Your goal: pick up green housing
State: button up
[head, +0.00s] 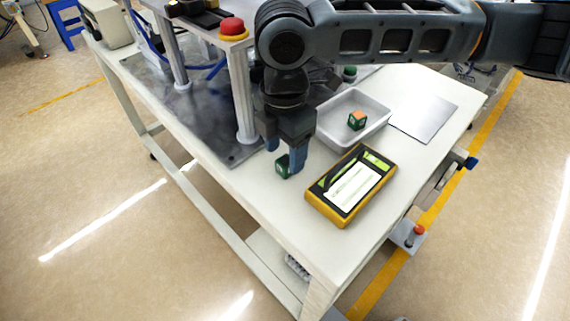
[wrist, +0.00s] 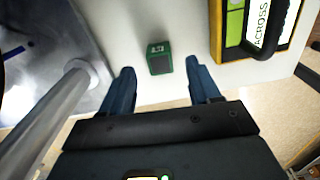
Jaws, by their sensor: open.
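The green housing (head: 283,166) is a small dark green block with a pale label. It sits on the white tabletop, beside the yellow-and-black device. In the head view my gripper (head: 286,152) is directly above it and partly covers it. In the wrist view the green housing (wrist: 159,58) lies just beyond the fingertips, between the lines of the two blue fingers. My gripper (wrist: 165,82) is open and empty, with a finger to each side of the housing.
The yellow-and-black device (head: 350,186) lies to the right. A grey tray (head: 376,112) behind holds a green-and-orange block (head: 357,120). A metal post (head: 243,95) and plate stand to the left, under a red button (head: 232,26). The table's front edge is near.

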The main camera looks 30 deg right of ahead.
aim_at(285, 161)
jog(key=shift+d+f, duration=0.15)
jog(key=shift+f, duration=1.65)
jog(key=c, duration=1)
